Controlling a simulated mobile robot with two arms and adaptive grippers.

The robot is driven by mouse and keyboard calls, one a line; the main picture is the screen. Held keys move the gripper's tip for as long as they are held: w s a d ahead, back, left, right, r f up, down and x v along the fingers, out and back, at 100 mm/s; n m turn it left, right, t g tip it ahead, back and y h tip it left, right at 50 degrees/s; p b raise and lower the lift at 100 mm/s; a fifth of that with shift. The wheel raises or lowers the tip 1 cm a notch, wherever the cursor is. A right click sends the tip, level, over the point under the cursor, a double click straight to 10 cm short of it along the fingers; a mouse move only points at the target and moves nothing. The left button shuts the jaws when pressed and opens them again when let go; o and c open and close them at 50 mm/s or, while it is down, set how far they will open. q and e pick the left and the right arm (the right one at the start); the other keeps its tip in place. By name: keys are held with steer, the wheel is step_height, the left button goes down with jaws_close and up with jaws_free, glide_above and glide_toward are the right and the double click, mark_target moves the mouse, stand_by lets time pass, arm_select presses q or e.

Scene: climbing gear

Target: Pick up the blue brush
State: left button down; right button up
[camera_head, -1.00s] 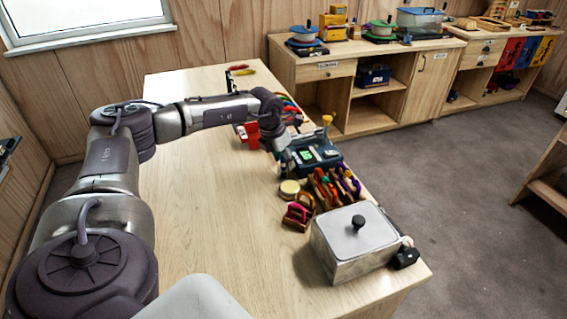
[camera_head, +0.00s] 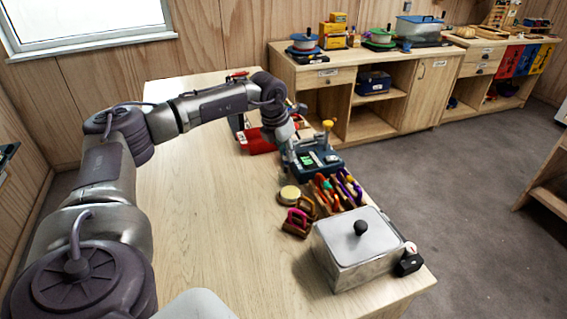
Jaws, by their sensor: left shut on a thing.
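My left gripper (camera_head: 289,160) is at the left edge of the dark blue-grey tray (camera_head: 318,161) on the long wooden table. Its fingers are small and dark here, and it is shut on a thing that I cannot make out. I cannot pick out the blue brush for certain; the gripper and wrist cover part of that spot. My right gripper is not in view.
Beside the tray are a rack of coloured-handled tools (camera_head: 335,192), a round tan disc (camera_head: 290,193) and a lidded metal box (camera_head: 357,250). A red case (camera_head: 258,142) lies behind my wrist. The table's left half is clear (camera_head: 190,200).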

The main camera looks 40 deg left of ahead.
arm_select(q)
steer(key=d+r+b, duration=0.2)
steer(key=d+r, duration=0.4)
steer(key=d, duration=0.4)
steer(key=shift+w+d+b, duration=0.15)
steer(key=shift+d+b, duration=0.15)
steer(key=shift+d, duration=0.05)
steer(key=shift+r, duration=0.1)
